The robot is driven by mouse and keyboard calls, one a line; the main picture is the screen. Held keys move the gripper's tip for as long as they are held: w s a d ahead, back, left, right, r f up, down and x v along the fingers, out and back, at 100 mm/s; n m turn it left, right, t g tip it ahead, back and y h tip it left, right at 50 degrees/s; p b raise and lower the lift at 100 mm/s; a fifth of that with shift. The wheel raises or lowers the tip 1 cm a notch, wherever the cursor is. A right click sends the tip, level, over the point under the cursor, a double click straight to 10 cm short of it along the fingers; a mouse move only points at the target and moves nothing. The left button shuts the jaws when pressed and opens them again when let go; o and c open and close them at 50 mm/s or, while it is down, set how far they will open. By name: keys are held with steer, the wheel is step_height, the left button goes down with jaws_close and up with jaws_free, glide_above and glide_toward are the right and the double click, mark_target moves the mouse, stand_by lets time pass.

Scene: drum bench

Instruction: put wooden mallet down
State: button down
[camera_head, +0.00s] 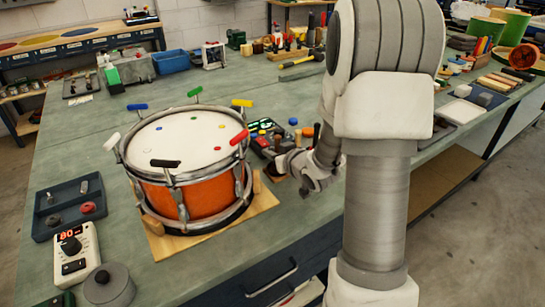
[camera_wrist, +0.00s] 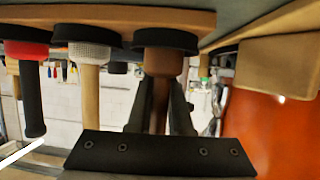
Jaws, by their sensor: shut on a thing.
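My gripper (camera_wrist: 163,88) is shut on the brown handle of the wooden mallet (camera_wrist: 166,62). In the wrist view, which looks upside down, the mallet is head-down, its brown head at a black round holder on a wooden rack (camera_wrist: 110,14). The head appears to meet the holder; I cannot tell if it is fully seated. Beside it in the rack stand a white-headed mallet (camera_wrist: 90,72) with a pale handle and a red-headed one (camera_wrist: 28,50) with a black handle. In the head view, my gripper (camera_head: 290,168) is right of the drum, and the mallet is mostly hidden.
The orange drum (camera_head: 180,200) stands on a wooden base close left of my gripper, and shows at the right of the wrist view (camera_wrist: 270,130). A dark tray (camera_head: 70,208) and a meter with a red display (camera_head: 76,252) lie at the front left. The bench behind the drum is partly clear.

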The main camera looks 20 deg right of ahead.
steer(key=shift+f, duration=0.2)
steer(key=shift+f, duration=0.15)
steer(key=c, duration=0.8)
jaws_free()
steer(key=shift+c, duration=0.2)
steer(key=shift+s+r, duration=0.2)
steer(key=shift+r, duration=0.15)
steer(key=p+v, duration=0.1)
steer(key=v, duration=0.8)
steer(key=shift+f, duration=0.1)
steer(key=shift+b+v, duration=0.75)
steer(key=shift+b, duration=0.25)
steer(key=shift+s+d+b, duration=0.1)
steer(key=shift+s+b, duration=0.25)
steer(key=shift+s, duration=0.15)
steer(key=shift+r, duration=0.3)
